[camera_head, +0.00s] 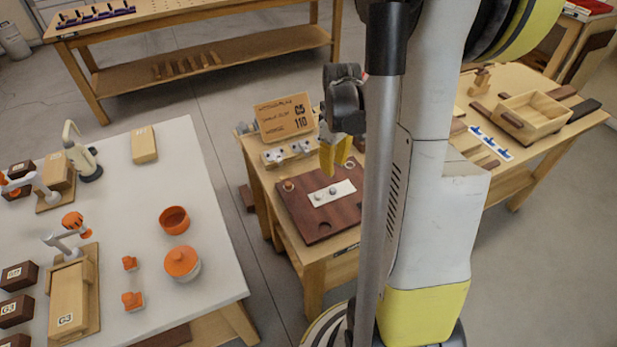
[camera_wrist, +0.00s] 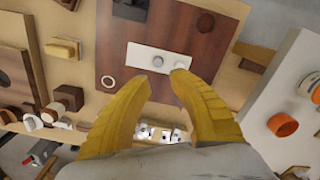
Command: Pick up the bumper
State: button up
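My gripper (camera_head: 336,156) is above the far part of a dark brown board (camera_head: 312,225) on the middle bench. In the wrist view its two yellow fingers (camera_wrist: 161,88) are spread apart with nothing between them. A white plate (camera_head: 345,186) lies on the board and bears small grey round pieces, one of which may be the bumper (camera_head: 333,190). In the wrist view a grey round piece (camera_wrist: 157,62) shows just beyond the fingertips, apart from them. A second, paler piece (camera_wrist: 180,66) is close to the right fingertip. I cannot tell for sure which is the bumper.
A wooden sign (camera_head: 285,117) and a block with several metal knobs (camera_head: 288,152) stand behind the board. A white table (camera_head: 215,240) with orange-lidded pots is at left. A wooden box (camera_head: 531,117) sits on the right bench.

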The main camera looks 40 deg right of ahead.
aim_at(333, 189)
jog(key=f+b, duration=0.1)
jog(key=f, duration=0.2)
jog(key=f+b, duration=0.2)
jog(key=f, duration=0.2)
jog(key=f+b, duration=0.2)
jog(key=f, duration=0.1)
jog(key=shift+d+f, duration=0.25)
jog(key=shift+f, duration=0.1)
jog(key=shift+r, duration=0.1)
jog(key=c, duration=0.5)
